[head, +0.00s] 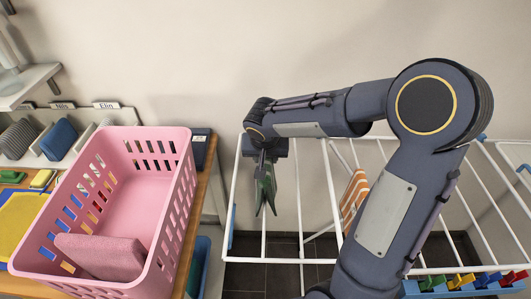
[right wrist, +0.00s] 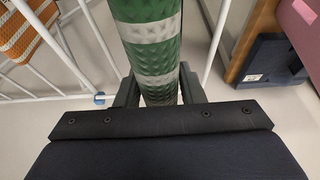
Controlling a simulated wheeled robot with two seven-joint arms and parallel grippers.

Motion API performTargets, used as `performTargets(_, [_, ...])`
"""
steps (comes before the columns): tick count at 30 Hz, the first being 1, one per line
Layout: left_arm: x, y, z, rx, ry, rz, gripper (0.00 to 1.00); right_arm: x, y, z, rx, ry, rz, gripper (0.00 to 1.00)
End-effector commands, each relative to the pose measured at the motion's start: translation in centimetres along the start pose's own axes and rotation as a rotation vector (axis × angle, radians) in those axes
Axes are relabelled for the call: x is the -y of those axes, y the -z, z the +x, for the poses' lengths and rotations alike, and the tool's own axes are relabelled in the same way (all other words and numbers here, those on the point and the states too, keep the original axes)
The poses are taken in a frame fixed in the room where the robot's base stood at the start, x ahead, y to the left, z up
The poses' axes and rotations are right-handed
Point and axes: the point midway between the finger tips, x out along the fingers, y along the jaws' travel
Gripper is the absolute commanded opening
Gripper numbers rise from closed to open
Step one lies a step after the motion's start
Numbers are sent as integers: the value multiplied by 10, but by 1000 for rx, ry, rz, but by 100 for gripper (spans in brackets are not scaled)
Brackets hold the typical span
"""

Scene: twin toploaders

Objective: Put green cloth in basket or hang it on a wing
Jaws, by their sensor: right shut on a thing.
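The green cloth (head: 266,187) hangs down from my right gripper (head: 266,160) in the head view, over the left part of the white drying rack (head: 298,262). In the right wrist view the cloth (right wrist: 152,45) is green with pale grey bands and sits between the fingers of my right gripper (right wrist: 160,88), which is shut on it. The pink basket (head: 180,190) stands on the wooden table to the left, apart from the cloth. A folded pink cloth (head: 100,256) lies in the basket. My left gripper is not in view.
An orange-and-white striped cloth (head: 354,196) hangs on the rack. Several coloured clips (head: 462,281) sit at its front right. Behind the basket, a sorter holds a blue folded cloth (head: 58,140) and grey ones. A yellow cloth (head: 20,222) lies left of the basket.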

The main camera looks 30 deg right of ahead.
Motion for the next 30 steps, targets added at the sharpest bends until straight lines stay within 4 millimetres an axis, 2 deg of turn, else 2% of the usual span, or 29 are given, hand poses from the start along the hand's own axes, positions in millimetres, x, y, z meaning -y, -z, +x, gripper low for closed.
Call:
performTargets(1, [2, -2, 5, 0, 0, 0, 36, 0, -3, 8, 1, 0, -1, 0])
performTargets(12, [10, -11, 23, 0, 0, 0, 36, 0, -17, 42, 1, 0, -2, 0])
performTargets(30, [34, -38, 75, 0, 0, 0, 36, 0, -38, 93, -1, 0, 0, 0])
